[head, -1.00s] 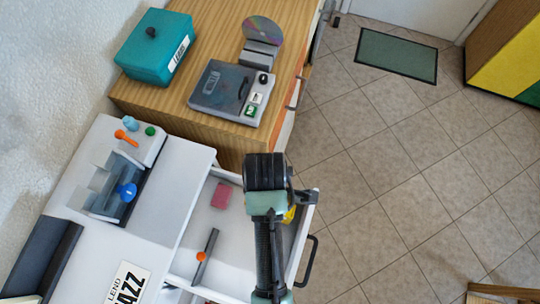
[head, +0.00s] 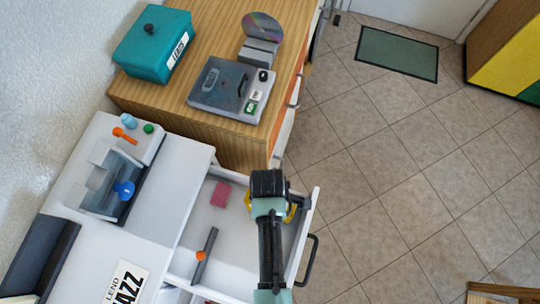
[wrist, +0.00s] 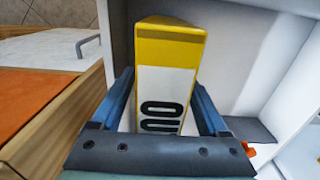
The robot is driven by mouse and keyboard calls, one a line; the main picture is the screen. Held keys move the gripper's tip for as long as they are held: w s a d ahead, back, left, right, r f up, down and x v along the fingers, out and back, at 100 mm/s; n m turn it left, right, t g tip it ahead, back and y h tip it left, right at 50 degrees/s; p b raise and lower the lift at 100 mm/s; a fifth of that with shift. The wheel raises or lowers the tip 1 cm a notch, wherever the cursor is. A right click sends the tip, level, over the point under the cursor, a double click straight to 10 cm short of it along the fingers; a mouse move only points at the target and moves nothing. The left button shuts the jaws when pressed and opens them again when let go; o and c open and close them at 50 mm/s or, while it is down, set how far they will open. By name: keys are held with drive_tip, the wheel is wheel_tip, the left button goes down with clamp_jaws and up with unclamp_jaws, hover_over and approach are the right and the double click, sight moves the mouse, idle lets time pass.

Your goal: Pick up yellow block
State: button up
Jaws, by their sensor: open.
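The yellow block (wrist: 168,48) has a white label with black print and fills the middle of the wrist view. In the head view only a yellow edge of it (head: 292,212) shows beside my gripper (head: 268,188), which hides the rest. The block is in the open white drawer (head: 226,245). In the wrist view my gripper (wrist: 162,95) is open, with one blue finger on each side of the block. I cannot tell whether either finger touches it.
A pink block (head: 221,194) and a dark bar with an orange knob (head: 206,245) lie in the drawer to the left of my gripper. The drawer walls are close around. A wooden cabinet (head: 180,112) stands behind it. Tiled floor (head: 400,190) to the right is clear.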

clamp_jaws()
drive_tip(key=shift+r, duration=0.1)
idle(0.3)
